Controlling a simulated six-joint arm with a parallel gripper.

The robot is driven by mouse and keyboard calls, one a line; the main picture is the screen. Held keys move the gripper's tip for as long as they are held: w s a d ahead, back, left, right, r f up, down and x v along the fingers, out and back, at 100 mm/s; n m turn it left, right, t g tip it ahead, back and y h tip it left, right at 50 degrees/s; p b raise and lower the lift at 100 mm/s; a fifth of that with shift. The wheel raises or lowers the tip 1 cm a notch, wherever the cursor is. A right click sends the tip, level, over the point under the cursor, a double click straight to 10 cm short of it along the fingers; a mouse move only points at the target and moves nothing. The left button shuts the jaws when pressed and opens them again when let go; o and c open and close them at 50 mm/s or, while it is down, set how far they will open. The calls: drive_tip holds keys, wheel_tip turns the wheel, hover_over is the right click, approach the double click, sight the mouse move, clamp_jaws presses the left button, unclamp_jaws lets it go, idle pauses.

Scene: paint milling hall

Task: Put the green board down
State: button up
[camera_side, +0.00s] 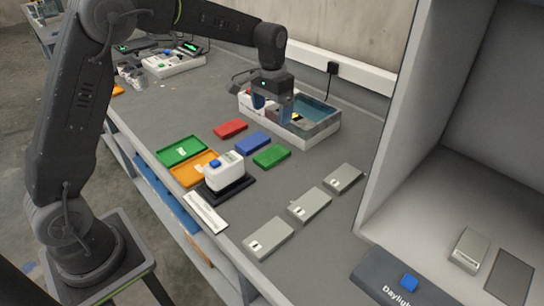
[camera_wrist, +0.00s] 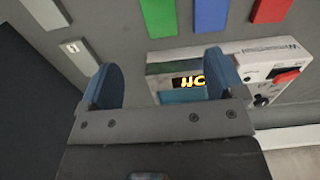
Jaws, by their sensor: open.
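The green board (camera_side: 271,156) lies flat on the grey bench, at the right end of a row with a blue board (camera_side: 252,143) and a red board (camera_side: 230,128). In the wrist view the green board (camera_wrist: 158,17) shows beyond my fingers at the top, beside the blue board (camera_wrist: 210,15) and the red board (camera_wrist: 271,10). My gripper (camera_side: 272,105) is open over the white bath-like device (camera_side: 310,136), apart from the green board. In the wrist view nothing shows held between the fingers of my gripper (camera_wrist: 163,80).
Green (camera_side: 168,158) and orange (camera_side: 184,177) trays lie near the front edge. Several grey blocks (camera_side: 309,204) lie to the right, before a grey booth (camera_side: 448,190). Bare bench lies between boards and blocks.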

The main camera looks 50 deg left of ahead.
sight(272, 154)
wheel_tip(272, 154, down, 14)
idle(0.6)
drive_tip(key=c, duration=1)
drive_tip(key=shift+r, duration=0.1)
